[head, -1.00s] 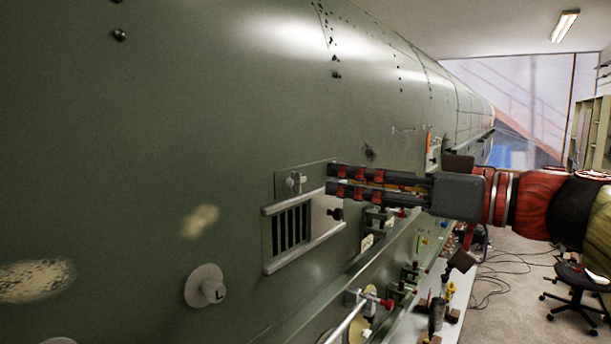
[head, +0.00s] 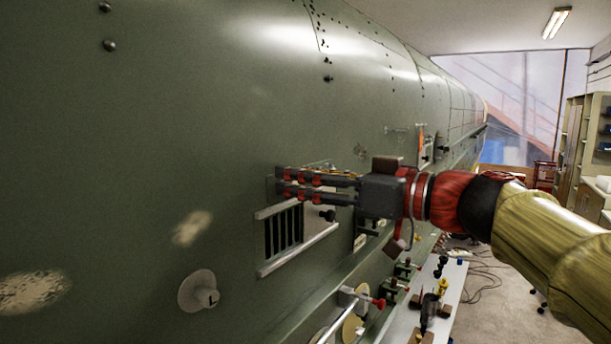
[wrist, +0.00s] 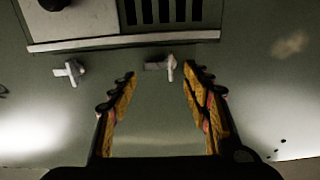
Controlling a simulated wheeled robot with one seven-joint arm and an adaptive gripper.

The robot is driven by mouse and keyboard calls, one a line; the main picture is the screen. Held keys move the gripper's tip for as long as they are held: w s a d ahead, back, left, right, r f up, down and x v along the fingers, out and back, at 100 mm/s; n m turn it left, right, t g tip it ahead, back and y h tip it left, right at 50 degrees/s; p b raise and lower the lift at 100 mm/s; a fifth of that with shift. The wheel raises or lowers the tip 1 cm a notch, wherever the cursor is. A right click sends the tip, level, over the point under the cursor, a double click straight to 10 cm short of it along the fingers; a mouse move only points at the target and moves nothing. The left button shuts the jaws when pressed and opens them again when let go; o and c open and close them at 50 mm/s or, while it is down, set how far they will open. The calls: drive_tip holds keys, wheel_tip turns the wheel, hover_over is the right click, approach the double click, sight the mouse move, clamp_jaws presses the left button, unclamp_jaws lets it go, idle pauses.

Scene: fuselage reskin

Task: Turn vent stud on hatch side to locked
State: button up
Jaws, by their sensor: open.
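My gripper (head: 278,180) is open at the upper edge of the vent panel in the head view. In the wrist view, my gripper (wrist: 159,74) has its fingertips spread to either side of a small pale stud (wrist: 171,66) with a crosspiece. The stud sits between the tips, and I see no clear contact. A second, similar stud (wrist: 72,72) lies left of the fingers, nearer the light plate with a dark knob. Both studs sit beside the pale rail (wrist: 120,41). In the head view the fingers cover the studs. I cannot tell which is on the hatch side.
The slotted vent (head: 283,230) lies just below the fingers. A round disc marked L (head: 199,291) stands out from the green skin at lower left. A dark knob (head: 327,215) sticks out below the gripper. Clamps and tools line the bench (head: 405,318) at lower right.

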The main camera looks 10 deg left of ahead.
drive_tip(key=c, duration=0.6)
drive_tip(key=shift+s+r, duration=0.1)
drive_tip(key=shift+s, duration=0.1)
clamp_jaws()
